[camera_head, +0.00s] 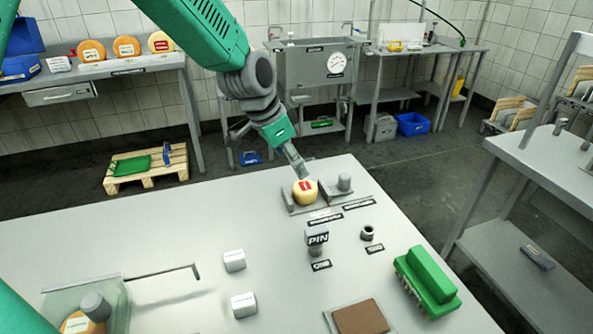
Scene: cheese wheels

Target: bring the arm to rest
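My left arm comes in from the upper left, and its gripper (297,167) hangs over the far edge of the grey table (200,285). The gripper is seen nearly edge-on, so its opening does not show clearly. Just below the fingertips a small yellow cheese wheel (305,192) with a red label sits on a grey plate fixture; I cannot tell whether the fingers touch it. My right gripper is not in view.
On the table stand a PIN post (317,242), two white blocks (234,260), a green brush-like block (427,281), a brown pad (361,317) and a clear box (67,301) at lower left. Shelves with cheese wheels (126,47) line the back wall. The left middle tabletop is clear.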

